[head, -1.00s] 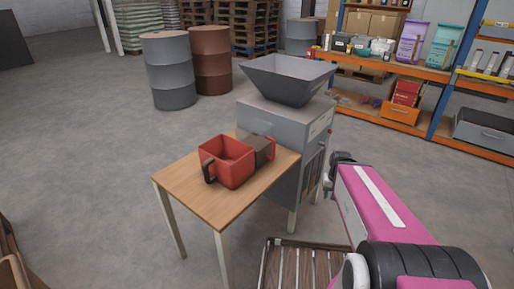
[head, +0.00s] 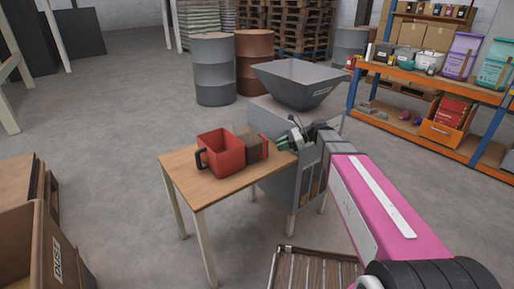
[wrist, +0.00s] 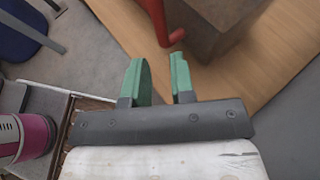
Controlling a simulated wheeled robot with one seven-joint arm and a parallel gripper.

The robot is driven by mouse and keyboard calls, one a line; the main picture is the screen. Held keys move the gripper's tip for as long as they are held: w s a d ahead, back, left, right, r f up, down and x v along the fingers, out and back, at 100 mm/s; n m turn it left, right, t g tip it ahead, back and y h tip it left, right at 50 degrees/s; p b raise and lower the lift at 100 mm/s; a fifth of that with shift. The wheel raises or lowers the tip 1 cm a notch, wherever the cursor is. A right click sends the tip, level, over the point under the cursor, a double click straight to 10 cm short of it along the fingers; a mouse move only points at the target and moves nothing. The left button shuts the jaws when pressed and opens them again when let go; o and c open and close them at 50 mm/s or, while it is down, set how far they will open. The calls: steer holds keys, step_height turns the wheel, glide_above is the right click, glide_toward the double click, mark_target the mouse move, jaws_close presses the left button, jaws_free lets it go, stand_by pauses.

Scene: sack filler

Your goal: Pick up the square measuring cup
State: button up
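On a small wooden table stand a red square cup (head: 221,153) with a black handle on its left side and, touching or close behind its right side, a brown-grey boxy cup (head: 248,149) with a red handle. I cannot tell from the look which one is the measuring cup. My gripper (head: 294,139) is at the table's right edge, to the right of both. In the wrist view my gripper (wrist: 160,80) has its two green fingers apart with nothing between them. The red handle (wrist: 160,22) and the brown-grey cup (wrist: 218,25) lie just beyond the fingertips.
The wooden table (head: 200,190) has bare room at its front left. A grey machine with a hopper (head: 302,82) stands right behind the table, close to my arm.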

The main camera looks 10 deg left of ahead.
mark_target(264, 155)
steer(key=shift+a+r+x, duration=0.1)
steer(key=shift+r+x, duration=0.1)
steer(key=shift+x, duration=1.1)
steer(key=shift+a+r+x, duration=0.1)
steer(key=shift+r+x, duration=0.05)
steer(key=shift+x, duration=1.15)
steer(key=shift+a+r+x, duration=0.1)
steer(key=shift+r+x, duration=0.1)
steer(key=shift+x, duration=1.05)
steer(key=shift+y, duration=0.3)
jaws_close()
